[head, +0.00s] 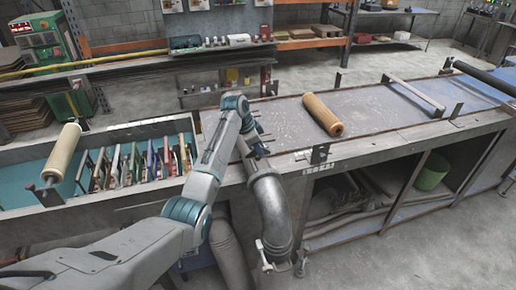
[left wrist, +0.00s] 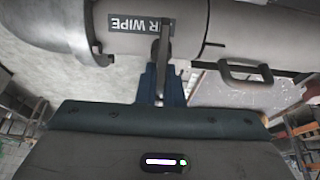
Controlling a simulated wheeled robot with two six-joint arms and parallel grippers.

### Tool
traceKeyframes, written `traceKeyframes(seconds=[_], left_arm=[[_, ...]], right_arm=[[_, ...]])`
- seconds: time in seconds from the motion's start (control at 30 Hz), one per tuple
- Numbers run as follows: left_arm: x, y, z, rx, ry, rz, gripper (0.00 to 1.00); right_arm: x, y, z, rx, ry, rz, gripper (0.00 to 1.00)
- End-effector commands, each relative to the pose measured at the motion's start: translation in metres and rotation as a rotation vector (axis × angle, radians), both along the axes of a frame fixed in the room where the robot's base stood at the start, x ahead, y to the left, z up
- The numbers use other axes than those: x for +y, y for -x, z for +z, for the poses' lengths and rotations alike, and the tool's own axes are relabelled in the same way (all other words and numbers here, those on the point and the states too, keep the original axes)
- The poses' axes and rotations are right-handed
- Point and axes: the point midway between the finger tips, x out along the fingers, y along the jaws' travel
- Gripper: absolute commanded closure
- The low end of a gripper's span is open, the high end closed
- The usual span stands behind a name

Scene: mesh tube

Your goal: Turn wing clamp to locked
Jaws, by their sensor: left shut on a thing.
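A thick grey pipe with a bend (head: 272,208) hangs at the front edge of the bench. Whether the clamp is locked cannot be told. My right gripper is out of view.
A tan roll (head: 322,115) lies on the bench top (head: 275,118). At the left is a trough (head: 110,207) with several coloured plates and another roll (head: 62,152) on its rim. A curved handle (left wrist: 258,72) is right of the lever. A green bin (head: 431,172) stands below the bench.

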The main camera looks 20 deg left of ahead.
Motion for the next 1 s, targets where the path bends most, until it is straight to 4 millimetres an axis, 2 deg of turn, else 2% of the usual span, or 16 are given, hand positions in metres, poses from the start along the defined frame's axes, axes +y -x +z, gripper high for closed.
traceKeyframes(seconds=[0.37,1.0], left_arm=[[0.0002,0.0,0.0005,-0.002,0.0,0.125,1.0],[-0.0004,-0.0002,0.001,-0.002,0.001,0.706,1.0]], right_arm=[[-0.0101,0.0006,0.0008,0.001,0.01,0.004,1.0],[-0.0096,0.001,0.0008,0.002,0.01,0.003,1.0]])
